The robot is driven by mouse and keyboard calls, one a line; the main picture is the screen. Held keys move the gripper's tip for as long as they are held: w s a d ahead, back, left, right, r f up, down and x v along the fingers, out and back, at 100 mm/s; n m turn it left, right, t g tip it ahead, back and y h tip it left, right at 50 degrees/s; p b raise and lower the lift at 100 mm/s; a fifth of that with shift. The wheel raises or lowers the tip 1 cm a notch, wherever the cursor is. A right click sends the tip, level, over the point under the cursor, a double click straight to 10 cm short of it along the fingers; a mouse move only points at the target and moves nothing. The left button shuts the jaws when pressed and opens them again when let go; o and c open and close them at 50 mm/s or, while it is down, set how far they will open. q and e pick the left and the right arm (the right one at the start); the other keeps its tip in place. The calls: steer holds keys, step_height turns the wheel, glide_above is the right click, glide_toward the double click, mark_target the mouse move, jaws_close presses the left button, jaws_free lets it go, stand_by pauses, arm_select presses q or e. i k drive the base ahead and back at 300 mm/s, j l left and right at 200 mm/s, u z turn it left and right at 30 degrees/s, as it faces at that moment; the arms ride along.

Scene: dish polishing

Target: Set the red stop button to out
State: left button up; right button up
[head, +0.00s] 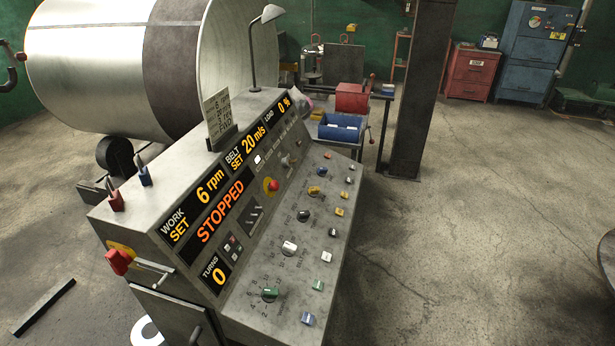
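At this size I cannot tell whether the button is pressed in or out. A larger red knob (119,260) on a yellow plate is on the console's left end face. Neither of my grippers shows in the head view, and nothing is seen touching the button.
The lower panel carries several coloured knobs, including a green one (270,293). A lamp (262,28) and card holder (218,118) stand on top. A large metal drum (95,55) is behind. A dark pillar (422,90) stands right; floor between is mostly clear.

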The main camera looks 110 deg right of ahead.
mark_target(274, 186)
steer(key=k+u, duration=0.7)
steer(key=k+j+u, duration=0.15)
steer(key=k+u, duration=0.2)
steer(key=k+l+u, duration=0.15)
steer(key=u, duration=0.3)
steer(key=k+u, duration=0.3)
steer(key=u, duration=0.15)
steer(key=k+u, duration=0.3)
steer(key=u, duration=0.15)
steer(key=k+u, duration=0.25)
steer(key=u, duration=0.15)
steer(key=k+j+u, duration=0.1)
steer(key=u, duration=2)
